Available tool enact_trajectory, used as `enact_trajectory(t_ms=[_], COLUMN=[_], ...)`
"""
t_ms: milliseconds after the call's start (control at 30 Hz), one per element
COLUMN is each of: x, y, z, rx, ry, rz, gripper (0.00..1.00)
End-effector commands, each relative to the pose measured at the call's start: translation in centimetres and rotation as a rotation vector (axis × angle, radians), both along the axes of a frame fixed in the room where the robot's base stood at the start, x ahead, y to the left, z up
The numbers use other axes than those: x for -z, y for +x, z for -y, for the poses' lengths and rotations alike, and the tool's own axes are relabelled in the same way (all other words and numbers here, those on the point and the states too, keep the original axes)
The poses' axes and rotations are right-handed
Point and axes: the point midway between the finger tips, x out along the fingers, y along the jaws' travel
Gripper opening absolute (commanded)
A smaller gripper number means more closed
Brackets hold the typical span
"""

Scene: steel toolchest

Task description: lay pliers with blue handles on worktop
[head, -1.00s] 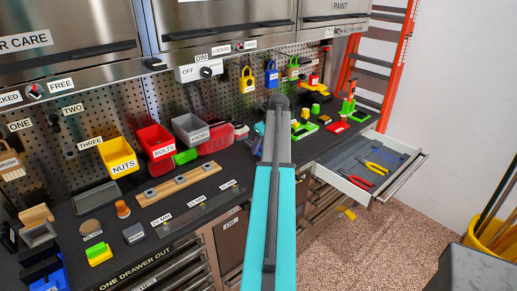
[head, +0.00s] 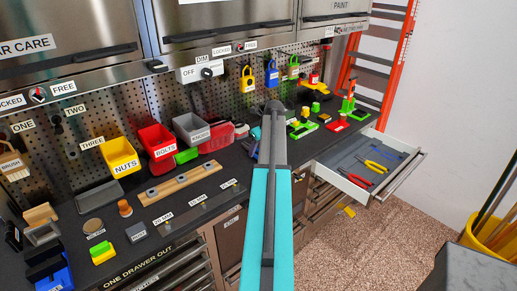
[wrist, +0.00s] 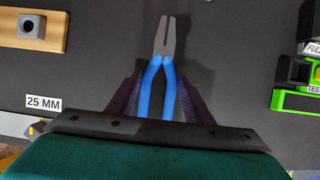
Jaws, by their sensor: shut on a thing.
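The pliers with blue handles (wrist: 155,88) show in the wrist view, with grey jaws pointing away from me. My gripper (wrist: 162,90) is shut on their handles, one dark finger on each side. The pliers are over the dark worktop (wrist: 225,60), and a soft shadow lies beside them. I cannot tell how much gap is left beneath them. In the head view my own arm hides the pliers and most of my gripper; the worktop (head: 222,172) shows there along the pegboard.
A wooden socket rail (head: 180,184) and red, grey and yellow bins stand to the left. Green-based items (head: 302,130) stand to the right. An open drawer (head: 345,172) at the right holds red pliers (head: 357,180) and yellow pliers (head: 373,166). Bare worktop surrounds the pliers.

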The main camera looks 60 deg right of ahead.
Motion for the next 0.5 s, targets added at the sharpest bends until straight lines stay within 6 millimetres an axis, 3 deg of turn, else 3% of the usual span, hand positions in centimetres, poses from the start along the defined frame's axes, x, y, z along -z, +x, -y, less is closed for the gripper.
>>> enact_trajectory(t_ms=[500], x=[0.78], y=[-0.05], z=[0.06], rx=[0.001], ry=[-0.001], rz=[0.001], gripper=[0.17])
